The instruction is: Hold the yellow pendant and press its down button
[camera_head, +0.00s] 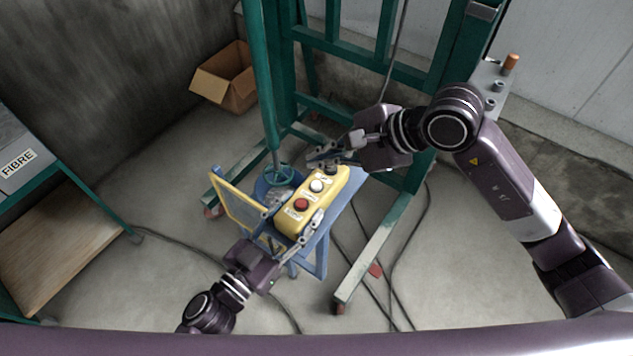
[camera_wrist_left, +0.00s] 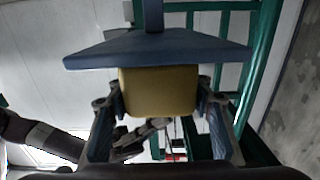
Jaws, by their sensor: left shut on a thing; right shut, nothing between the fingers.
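The yellow pendant (camera_head: 292,220) is a long box with a red button (camera_head: 301,204), a white button (camera_head: 317,186) and a dark button (camera_head: 331,170) in a row. In the left wrist view its yellow end (camera_wrist_left: 158,91) sits between the fingers. My left gripper (camera_head: 291,226) is shut on the lower part of the pendant, one finger on each side. My right gripper (camera_head: 322,155) is shut and empty, with its fingertips close to the pendant's upper end by the dark button. I cannot tell whether they touch it.
A blue stand (camera_head: 316,260) is under and beside the pendant. A green frame (camera_head: 370,258) stands behind, with cables on the floor. A cardboard box (camera_head: 228,80) is at the back, and a green-edged shelf (camera_head: 75,180) marked FIBRE stands at the left.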

